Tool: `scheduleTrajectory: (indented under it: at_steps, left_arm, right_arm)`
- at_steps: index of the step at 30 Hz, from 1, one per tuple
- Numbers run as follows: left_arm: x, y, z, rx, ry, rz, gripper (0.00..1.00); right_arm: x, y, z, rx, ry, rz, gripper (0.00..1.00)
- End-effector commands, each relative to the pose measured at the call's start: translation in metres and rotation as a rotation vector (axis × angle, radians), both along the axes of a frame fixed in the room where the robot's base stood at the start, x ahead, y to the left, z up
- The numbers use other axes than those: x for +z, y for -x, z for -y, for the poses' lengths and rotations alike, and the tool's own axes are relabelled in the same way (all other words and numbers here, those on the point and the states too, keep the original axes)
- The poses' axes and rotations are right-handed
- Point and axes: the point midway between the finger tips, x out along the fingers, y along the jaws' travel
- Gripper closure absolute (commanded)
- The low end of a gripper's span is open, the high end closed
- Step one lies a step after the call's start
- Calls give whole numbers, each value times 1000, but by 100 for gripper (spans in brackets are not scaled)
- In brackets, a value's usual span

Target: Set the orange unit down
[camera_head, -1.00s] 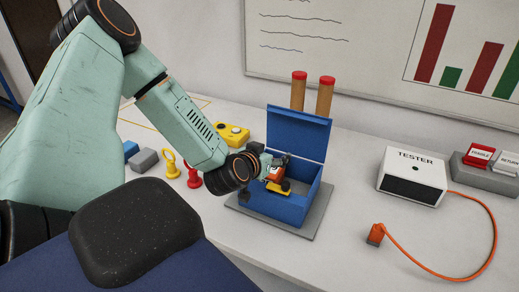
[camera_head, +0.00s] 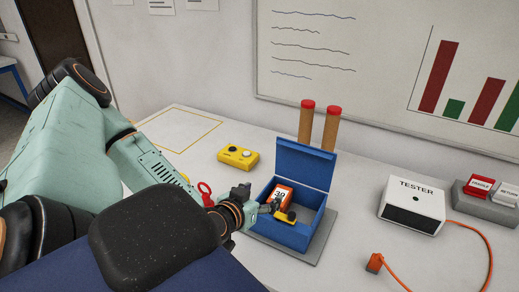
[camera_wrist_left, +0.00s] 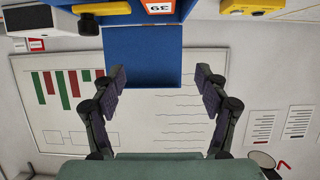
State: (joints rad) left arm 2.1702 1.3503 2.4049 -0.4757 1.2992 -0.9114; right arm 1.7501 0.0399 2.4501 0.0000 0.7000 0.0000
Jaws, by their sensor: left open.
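The orange unit (camera_head: 281,194), with a white number label, is inside the open blue box (camera_head: 283,233), near its left side. It looks tilted; what it rests on is hidden. My left gripper (camera_head: 272,207) is at the box's front left, its fingers partly in front of the unit. In the left wrist view the gripper (camera_wrist_left: 162,78) is open with nothing between its fingers, and the unit (camera_wrist_left: 158,6) is cut by the top edge, apart from the fingertips. My right gripper is not in view.
The box's raised lid (camera_head: 304,166) stands behind the unit. A yellow and black piece (camera_head: 287,217) is at the box's front. A yellow control box (camera_head: 238,157) is behind left, a white tester (camera_head: 411,205) to the right.

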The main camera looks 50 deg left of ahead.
Motion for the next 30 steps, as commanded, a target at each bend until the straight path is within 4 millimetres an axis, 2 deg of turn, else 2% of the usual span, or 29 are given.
scheduleTrajectory:
  at_steps: [5, 10, 14, 21, 25, 30]
  left_arm:
    - [-9, 2, 16, -54, 21, -49, 26]
    - [-42, 13, 57, -177, 95, -214, 26]
    - [-70, 33, 89, -248, 154, -371, 26]
    - [-118, 92, 135, -310, 223, -687, 26]
    - [-138, 133, 151, -307, 233, -862, 26]
    - [-155, 183, 163, -276, 221, -1051, 26]
  right_arm:
    - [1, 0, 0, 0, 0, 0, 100]
    - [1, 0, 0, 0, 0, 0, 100]
    - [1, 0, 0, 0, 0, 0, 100]
    - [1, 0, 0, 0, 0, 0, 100]
    - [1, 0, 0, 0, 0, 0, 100]
    - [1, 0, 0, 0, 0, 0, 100]
